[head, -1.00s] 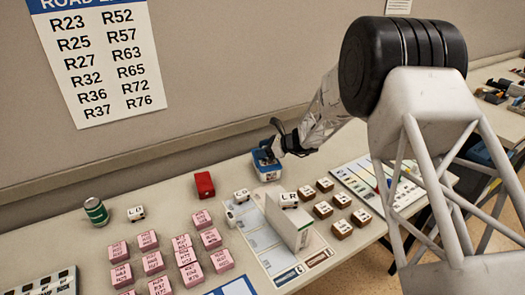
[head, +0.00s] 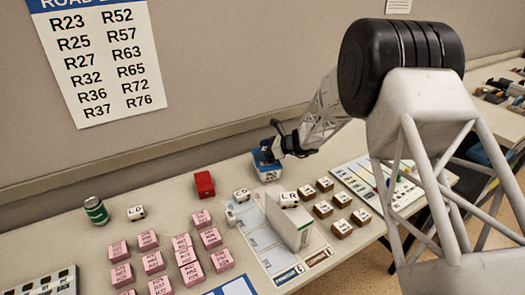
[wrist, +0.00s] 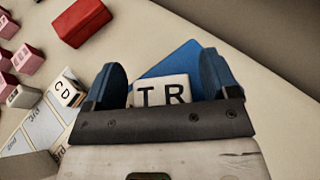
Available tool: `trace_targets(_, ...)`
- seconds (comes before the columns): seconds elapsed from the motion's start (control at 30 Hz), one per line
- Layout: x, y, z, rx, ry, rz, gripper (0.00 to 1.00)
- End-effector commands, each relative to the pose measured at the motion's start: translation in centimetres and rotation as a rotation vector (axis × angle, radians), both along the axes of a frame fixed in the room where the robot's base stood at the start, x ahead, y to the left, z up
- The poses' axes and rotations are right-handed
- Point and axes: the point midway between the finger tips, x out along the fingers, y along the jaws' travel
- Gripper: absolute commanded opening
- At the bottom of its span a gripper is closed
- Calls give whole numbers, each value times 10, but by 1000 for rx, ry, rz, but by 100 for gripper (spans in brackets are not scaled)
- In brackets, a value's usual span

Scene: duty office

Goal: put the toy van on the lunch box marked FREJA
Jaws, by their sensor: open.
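My gripper (wrist: 164,80) is open, with one blue finger on each side of a white object marked TR (wrist: 162,91). This looks like a toy van, but only its top shows. Gaps show between it and both fingers. It appears to rest on a blue box (wrist: 185,57), which stands near the wall in the head view (head: 268,174). I cannot read a name on the box, so I cannot tell whether it is marked FREJA. In the head view my gripper (head: 272,150) is right over the blue box and partly hides its top.
A red box (head: 204,184) stands left of the blue one. Other small white lettered objects include CD (head: 241,195) and LR (head: 289,199), the latter on a tall white box (head: 290,228). Pink blocks (head: 185,255), brown blocks (head: 323,209) and a green can (head: 96,211) stand around.

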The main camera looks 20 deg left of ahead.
Motion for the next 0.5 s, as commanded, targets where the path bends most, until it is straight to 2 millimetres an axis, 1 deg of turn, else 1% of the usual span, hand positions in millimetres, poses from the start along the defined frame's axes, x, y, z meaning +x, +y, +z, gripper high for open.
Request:
trace_targets(0.13, 0, 0, 4, 0, -1, 0, 80)
trace_targets(0.27, 0, -8, 6, 0, 0, -1, 80)
trace_targets(0.37, 0, -18, 10, 0, -1, -2, 80)
trace_targets(0.5, 0, -36, 18, 0, -1, -2, 80)
